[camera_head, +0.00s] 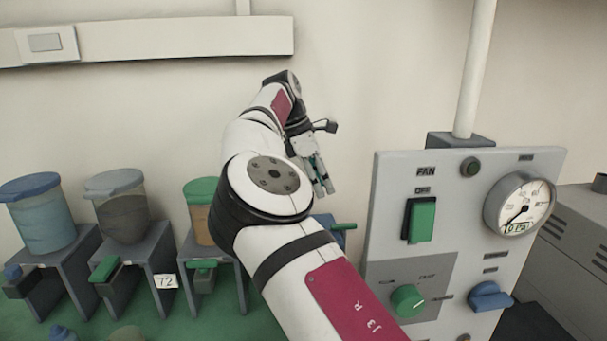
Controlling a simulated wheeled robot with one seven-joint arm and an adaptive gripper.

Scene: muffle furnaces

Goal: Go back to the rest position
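My gripper (323,176) is in the middle of the head view, at the end of my white arm, which reaches up and away from the lower right. Its fingers point downward in the air, left of the grey control panel (385,225). The fingers are small and seen at an angle, so I cannot tell whether they are open or shut. I see no object held in them. My forearm hides part of what stands behind it.
Blue (45,222), dark (124,215) and green-lidded (199,212) canisters stand on grey stands at left, on a green surface (255,325). The panel carries a green fan switch (423,221), knobs and a gauge (519,207). A wall rail (180,38) runs above. The air around my gripper looks clear.

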